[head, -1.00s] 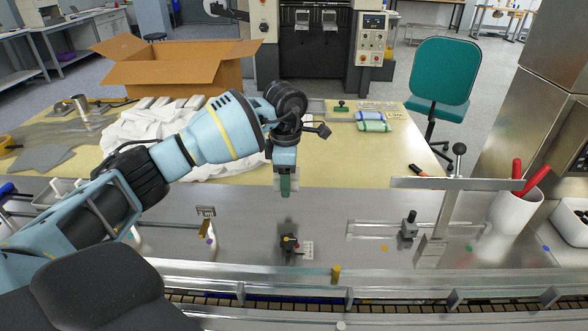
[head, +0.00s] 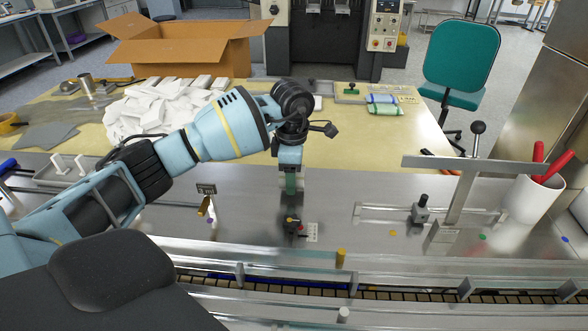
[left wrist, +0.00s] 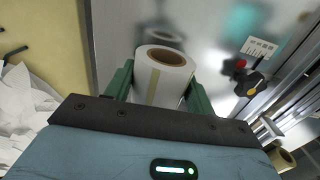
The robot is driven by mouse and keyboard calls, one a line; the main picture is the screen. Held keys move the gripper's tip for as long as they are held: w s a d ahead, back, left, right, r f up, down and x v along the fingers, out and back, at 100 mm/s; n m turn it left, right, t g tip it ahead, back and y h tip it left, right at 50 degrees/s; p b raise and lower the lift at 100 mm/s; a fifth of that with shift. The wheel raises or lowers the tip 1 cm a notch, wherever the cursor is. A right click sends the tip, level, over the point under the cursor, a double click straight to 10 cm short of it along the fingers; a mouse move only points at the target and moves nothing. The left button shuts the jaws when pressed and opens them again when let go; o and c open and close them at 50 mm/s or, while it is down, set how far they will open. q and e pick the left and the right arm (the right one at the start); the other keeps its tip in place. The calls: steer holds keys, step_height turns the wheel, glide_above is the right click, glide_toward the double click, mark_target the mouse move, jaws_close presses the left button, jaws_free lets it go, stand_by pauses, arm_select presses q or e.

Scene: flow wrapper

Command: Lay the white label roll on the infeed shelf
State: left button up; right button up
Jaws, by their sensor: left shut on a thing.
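The white label roll (left wrist: 160,80) has a brown cardboard core and shows between the green fingers in the left wrist view. My left gripper (head: 291,184) is shut on the roll and points down over the steel infeed shelf (head: 335,195), near its back edge. In the head view the fingers and wrist hide most of the roll. A blurred reflection of the roll shows in the steel in the left wrist view. I cannot tell whether the roll touches the shelf. My right gripper is not in view.
A clamp (head: 421,210) and T-shaped post (head: 462,185) stand to the right. A conveyor (head: 300,286) runs along the front. The steel beside the gripper is clear.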

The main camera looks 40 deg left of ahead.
arm_select(q)
steer(key=shift+f, duration=0.5)
steer(key=o, duration=1.1)
steer(key=shift+r, duration=3.9)
